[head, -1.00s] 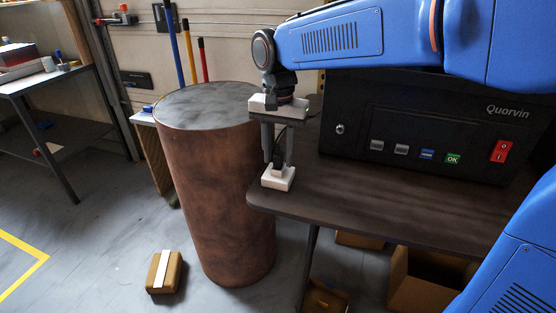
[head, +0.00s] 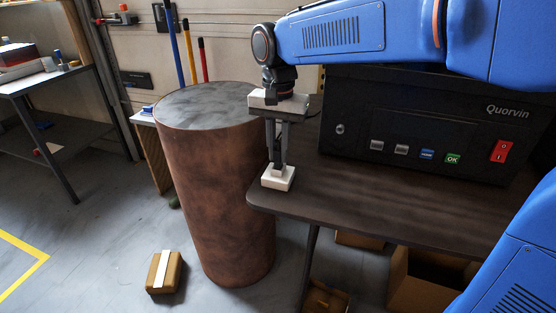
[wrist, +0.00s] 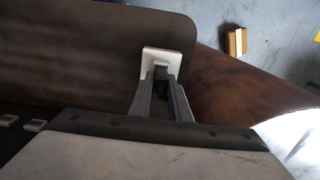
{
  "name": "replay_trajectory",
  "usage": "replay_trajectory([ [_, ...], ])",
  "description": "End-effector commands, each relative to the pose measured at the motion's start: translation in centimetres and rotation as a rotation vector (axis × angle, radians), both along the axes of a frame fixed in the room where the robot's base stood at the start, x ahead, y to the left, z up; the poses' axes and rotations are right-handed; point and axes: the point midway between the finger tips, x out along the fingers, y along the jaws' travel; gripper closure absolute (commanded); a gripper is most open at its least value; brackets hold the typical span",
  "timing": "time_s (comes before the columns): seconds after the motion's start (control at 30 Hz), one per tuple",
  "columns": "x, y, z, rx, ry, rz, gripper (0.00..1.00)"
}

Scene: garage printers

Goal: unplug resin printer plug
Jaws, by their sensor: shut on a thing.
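A white socket block (head: 277,184) sits near the left front corner of the dark table in the head view. It also shows in the wrist view (wrist: 162,54), just beyond my fingertips. My gripper (head: 278,164) points straight down over the block, with its fingers drawn together on the small plug at the block's top. The fingers hide most of the plug; a small dark part of it (wrist: 160,68) shows between the fingertips in the wrist view. I cannot tell whether the plug is still fully seated in the block.
The black Quorvin printer (head: 425,125) stands on the dark table (head: 380,205) right of my gripper. A brown drum (head: 215,190) stands close to the table's left edge. A small taped box (head: 164,272) lies on the floor. Open boxes (head: 425,280) sit under the table.

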Motion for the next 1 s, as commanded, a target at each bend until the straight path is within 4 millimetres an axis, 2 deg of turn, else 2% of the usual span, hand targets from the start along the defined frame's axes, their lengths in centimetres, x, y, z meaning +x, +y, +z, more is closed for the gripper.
replay_trajectory([
  [1.0, 0.0, 0.0, 3.3, 0.0, 0.0, 0.0, 1.0],
])
